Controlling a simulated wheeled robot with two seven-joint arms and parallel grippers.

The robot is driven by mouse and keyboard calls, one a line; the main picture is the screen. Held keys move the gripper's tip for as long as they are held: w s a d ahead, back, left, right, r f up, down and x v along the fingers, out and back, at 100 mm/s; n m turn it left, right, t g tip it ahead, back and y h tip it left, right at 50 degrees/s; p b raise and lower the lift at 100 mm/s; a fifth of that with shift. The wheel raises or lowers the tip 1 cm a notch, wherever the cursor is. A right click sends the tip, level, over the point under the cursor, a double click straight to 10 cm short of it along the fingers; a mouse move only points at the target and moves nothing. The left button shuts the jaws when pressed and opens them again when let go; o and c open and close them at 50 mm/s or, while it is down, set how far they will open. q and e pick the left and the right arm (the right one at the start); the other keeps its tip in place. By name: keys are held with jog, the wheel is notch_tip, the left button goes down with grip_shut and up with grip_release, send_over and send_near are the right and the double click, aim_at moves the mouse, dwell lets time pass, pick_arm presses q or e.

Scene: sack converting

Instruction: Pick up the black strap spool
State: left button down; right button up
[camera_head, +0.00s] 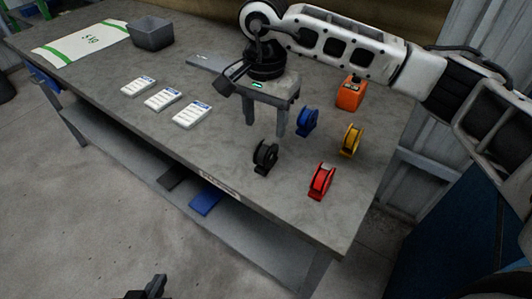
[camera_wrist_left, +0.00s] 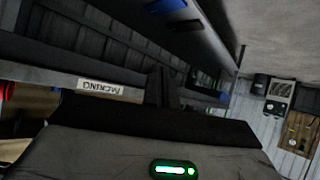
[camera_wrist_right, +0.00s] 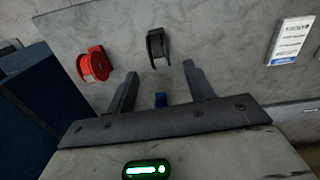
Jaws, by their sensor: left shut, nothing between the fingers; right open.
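The black strap spool (camera_head: 265,156) stands upright on the grey table near its front edge. It also shows in the right wrist view (camera_wrist_right: 157,46), ahead of the fingertips. My right gripper (camera_head: 265,134) is open and empty, fingers pointing down, close to the black spool but not around it. Blue (camera_head: 307,121), yellow (camera_head: 350,141) and red (camera_head: 321,181) spools stand to the right of it. My left gripper (camera_head: 156,284) is low at the bottom of the head view, away from the table top, its fingers shut on nothing (camera_wrist_left: 162,87).
An orange block-shaped thing (camera_head: 350,94) stands behind the spools. Several white label packs (camera_head: 163,99), a grey bin (camera_head: 150,33) and a green-striped sack (camera_head: 80,43) lie left. A lower shelf (camera_head: 235,231) holds a blue item (camera_head: 205,201). The table's front middle is bare.

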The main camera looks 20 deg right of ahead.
aim_at(266, 144)
notch_tip(266, 144, down, 9)
jog(key=shift+s+d+f+p, duration=0.1)
jog(key=shift+p, duration=0.55)
jog(key=shift+c, duration=0.3)
jog(key=c, duration=1)
